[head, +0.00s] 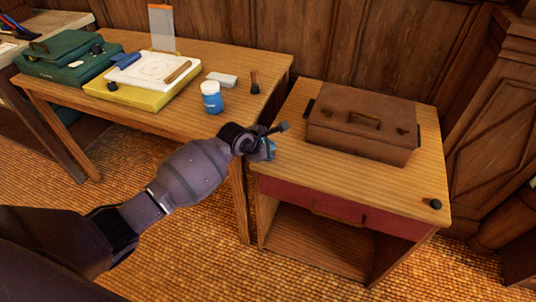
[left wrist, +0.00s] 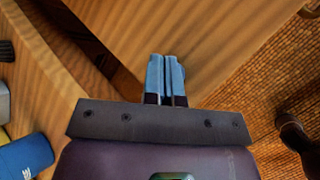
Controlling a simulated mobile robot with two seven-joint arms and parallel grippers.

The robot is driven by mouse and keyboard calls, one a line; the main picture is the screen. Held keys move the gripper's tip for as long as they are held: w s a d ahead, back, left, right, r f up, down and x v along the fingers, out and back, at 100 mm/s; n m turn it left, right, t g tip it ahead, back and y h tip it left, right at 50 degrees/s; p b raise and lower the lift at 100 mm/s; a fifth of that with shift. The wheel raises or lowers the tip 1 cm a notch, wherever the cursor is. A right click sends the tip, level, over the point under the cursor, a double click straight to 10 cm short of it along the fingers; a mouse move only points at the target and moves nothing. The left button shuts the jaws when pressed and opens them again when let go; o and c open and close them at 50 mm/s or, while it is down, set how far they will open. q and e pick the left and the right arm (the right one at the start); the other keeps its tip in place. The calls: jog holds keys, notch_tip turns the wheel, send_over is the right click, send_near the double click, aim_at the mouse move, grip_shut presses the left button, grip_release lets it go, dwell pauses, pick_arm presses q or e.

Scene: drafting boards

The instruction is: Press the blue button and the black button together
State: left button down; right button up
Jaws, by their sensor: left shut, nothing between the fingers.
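A small round black button (head: 435,204) sits on the wooden cabinet top near its front right corner in the head view. I cannot make out a blue button in either view; my left gripper covers part of the cabinet's left edge. My left gripper (head: 267,151) is over the left edge of the cabinet, well to the left of the black button. In the left wrist view its two blue-grey fingers (left wrist: 166,62) are together, with nothing between them. My right gripper is in neither view.
A brown case (head: 362,122) lies on the back of the cabinet top (head: 345,178). The desk to the left bears a blue-and-white jar (head: 212,98), a brush (head: 255,83), a yellow board (head: 140,96) and a green case (head: 70,58).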

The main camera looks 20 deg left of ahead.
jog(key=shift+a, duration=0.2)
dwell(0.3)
pick_arm(q)
jog(key=shift+f, duration=0.4)
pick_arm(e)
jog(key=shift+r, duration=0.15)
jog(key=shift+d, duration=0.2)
pick_arm(q)
jog(key=shift+f, duration=0.4)
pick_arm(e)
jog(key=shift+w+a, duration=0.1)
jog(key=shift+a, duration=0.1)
pick_arm(q)
jog(key=shift+f, duration=0.3)
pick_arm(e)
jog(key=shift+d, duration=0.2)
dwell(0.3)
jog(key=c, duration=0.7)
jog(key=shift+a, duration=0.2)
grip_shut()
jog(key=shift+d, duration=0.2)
